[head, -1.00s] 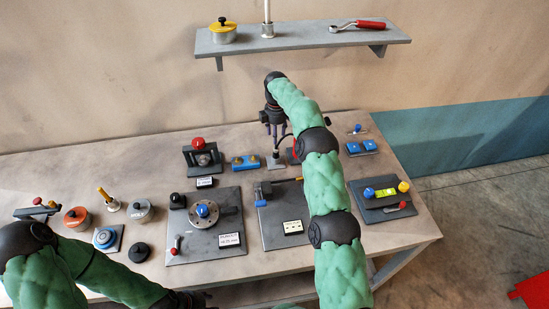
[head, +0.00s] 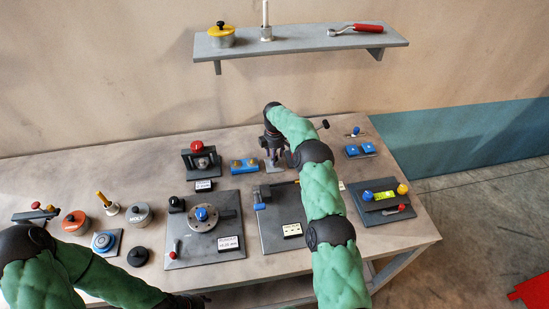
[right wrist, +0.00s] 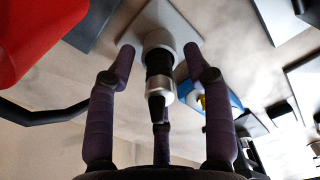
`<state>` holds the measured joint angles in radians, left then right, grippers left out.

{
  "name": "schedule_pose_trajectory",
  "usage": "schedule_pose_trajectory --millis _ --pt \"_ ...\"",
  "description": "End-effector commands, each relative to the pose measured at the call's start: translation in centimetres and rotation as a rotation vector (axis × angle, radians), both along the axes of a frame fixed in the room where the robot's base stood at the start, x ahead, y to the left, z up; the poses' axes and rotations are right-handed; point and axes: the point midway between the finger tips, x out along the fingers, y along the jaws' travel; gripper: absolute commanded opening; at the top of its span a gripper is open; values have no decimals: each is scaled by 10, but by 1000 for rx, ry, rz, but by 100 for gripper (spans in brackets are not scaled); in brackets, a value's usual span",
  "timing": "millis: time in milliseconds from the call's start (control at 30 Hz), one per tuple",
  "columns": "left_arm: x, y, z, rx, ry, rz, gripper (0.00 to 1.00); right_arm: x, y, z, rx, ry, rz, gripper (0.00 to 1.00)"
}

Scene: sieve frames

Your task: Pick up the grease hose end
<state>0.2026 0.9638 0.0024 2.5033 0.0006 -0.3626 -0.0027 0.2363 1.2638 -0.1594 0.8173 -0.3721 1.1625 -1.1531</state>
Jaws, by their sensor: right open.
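The grease hose end (right wrist: 158,70) shows in the right wrist view as a black and silver cylinder on a pale grey plate (right wrist: 180,22). My right gripper (right wrist: 162,75) is open, with its purple-grey fingers spread around the hose end; I see no clear grip on it. In the head view my right gripper (head: 273,152) points down at the back of the bench and mostly hides the hose end. My left gripper (head: 190,301) is at the bottom edge, dark and partly cut off; its jaws are unclear.
A blue block with yellow studs (head: 244,165) stands just left of my right gripper. A black clamp with a red knob (head: 199,158) is farther left. A large red shape (right wrist: 32,35) and a black curved piece (right wrist: 40,115) show left in the wrist view. A shelf (head: 300,42) hangs above.

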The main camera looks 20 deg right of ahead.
Motion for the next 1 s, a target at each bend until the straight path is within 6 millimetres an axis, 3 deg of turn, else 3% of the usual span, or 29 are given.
schedule_pose_trajectory --millis 200,400,767,1000 --pt "0 0 0 0 0 0 40 0 0 -1 0 -2 -1 51" --pt "0 0 0 0 0 0 40 0 0 -1 0 -1 -1 0" --pt "0 0 0 0 0 0 40 0 0 0 0 -2 -1 0" --pt "0 0 0 0 0 0 40 1 -1 15 -1 -3 -1 0"
